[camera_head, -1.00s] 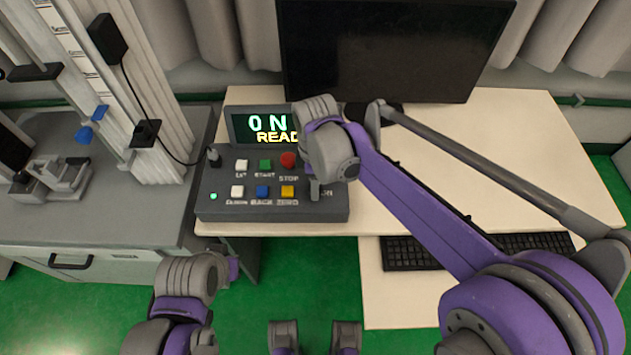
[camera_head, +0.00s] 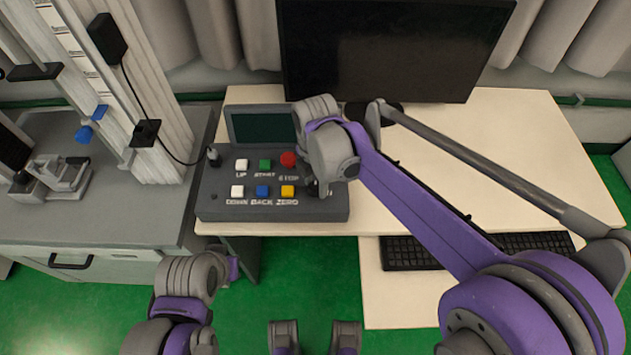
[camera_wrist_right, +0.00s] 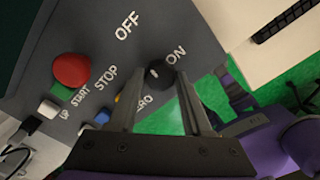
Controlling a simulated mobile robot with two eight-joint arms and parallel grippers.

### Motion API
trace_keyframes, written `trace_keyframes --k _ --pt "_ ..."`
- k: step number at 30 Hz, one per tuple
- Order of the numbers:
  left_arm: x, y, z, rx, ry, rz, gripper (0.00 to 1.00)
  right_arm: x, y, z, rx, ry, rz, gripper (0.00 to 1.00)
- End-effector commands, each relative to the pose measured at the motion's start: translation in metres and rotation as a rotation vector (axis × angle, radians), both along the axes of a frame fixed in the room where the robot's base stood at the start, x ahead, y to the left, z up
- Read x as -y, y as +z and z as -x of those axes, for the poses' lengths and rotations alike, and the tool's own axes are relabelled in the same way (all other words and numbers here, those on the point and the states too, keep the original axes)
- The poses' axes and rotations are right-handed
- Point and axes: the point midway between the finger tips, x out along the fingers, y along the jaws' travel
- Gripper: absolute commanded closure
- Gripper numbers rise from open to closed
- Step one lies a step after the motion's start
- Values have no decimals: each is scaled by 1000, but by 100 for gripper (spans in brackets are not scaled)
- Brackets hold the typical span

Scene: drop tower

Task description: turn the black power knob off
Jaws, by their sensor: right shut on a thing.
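The black power knob (camera_wrist_right: 157,73) sits on the grey control box between the printed words OFF and ON in the right wrist view. My right gripper (camera_wrist_right: 160,86) is shut on the knob, with one finger on each side of it. In the head view my right wrist covers most of the knob and the right end of the box (camera_head: 215,205). The box's display (camera_head: 263,127) is dark. My left arm is low at the left in the head view; its fingers do not show.
White, green, red, blue and yellow buttons (camera_head: 262,190) sit left of the knob. A monitor (camera_head: 390,50) is behind, a keyboard (camera_head: 405,254) to the right. The desk (camera_head: 520,150) is mostly clear.

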Motion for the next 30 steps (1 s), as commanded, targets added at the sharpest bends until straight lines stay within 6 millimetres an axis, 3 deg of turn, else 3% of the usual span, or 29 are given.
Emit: trace_keyframes --k 20,21,26,30 --pt "0 0 0 0 0 0 100 0 1 0 1 64 0 100" --pt "0 0 0 0 0 0 100 0 1 0 1 64 0 47" --pt "0 0 0 0 0 0 100 0 0 0 1 63 0 21" --pt "0 0 0 0 0 0 100 0 0 0 1 63 -1 21"
